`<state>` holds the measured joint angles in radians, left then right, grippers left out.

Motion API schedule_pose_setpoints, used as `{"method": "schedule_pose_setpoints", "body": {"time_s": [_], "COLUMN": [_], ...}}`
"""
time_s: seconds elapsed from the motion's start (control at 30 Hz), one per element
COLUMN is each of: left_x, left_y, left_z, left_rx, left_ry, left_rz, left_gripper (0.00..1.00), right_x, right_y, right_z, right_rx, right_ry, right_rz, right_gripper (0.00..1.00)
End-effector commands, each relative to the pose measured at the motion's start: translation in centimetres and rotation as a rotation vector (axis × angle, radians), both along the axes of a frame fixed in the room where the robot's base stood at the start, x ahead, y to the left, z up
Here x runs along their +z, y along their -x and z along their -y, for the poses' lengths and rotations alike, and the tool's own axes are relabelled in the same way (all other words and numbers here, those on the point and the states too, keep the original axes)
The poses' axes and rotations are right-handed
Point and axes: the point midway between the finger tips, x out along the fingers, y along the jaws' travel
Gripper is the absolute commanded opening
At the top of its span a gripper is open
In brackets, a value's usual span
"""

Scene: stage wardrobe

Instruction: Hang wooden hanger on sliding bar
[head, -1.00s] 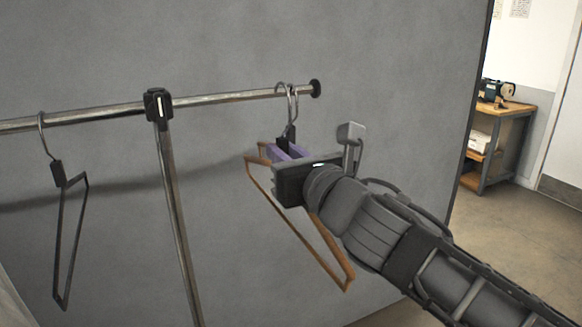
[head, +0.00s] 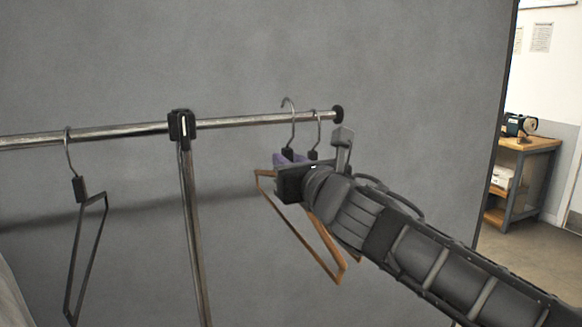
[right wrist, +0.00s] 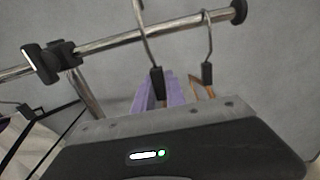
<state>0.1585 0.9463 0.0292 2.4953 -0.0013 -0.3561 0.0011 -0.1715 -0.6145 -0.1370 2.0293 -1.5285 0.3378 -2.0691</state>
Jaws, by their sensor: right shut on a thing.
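My right gripper (head: 289,158) is shut on a wooden hanger, just below its black neck block, with purple finger pads (right wrist: 153,92) around it. The held hanger's brown frame (head: 290,225) hangs below the gripper, partly hidden by it. Its metal hook (head: 293,125) crosses the sliding bar (head: 240,121) in the picture, its curved top clearly above the bar. I cannot tell whether the hook is around the bar or in front of it. A second hook (head: 319,130) with wood below it hangs on the bar just to the right. My left gripper is not in view.
A dark hanger (head: 88,245) hangs on the bar at the left. An upright post (head: 193,225) with a black clamp (head: 182,125) stands between. A black end cap (head: 338,115) closes the bar at the right. Bar between clamp and held hook is clear.

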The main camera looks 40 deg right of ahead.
Motion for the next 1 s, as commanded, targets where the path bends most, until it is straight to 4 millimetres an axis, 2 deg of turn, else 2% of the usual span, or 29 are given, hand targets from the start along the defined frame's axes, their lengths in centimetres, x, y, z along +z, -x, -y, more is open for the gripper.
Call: {"method": "schedule_pose_setpoints", "body": {"time_s": [0.67, 1.0], "left_x": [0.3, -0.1], "left_y": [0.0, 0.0], "left_z": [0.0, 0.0], "left_rx": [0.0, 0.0], "left_ry": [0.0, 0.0], "left_rz": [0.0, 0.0], "left_gripper": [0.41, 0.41], "right_x": [0.2, 0.2], "right_y": [0.0, -1.4], "right_z": [0.0, 0.4], "right_rx": [-0.001, 0.0], "right_ry": [0.001, 0.002], "right_rz": [0.0, -0.001], "right_gripper": [0.0, 0.0]}}
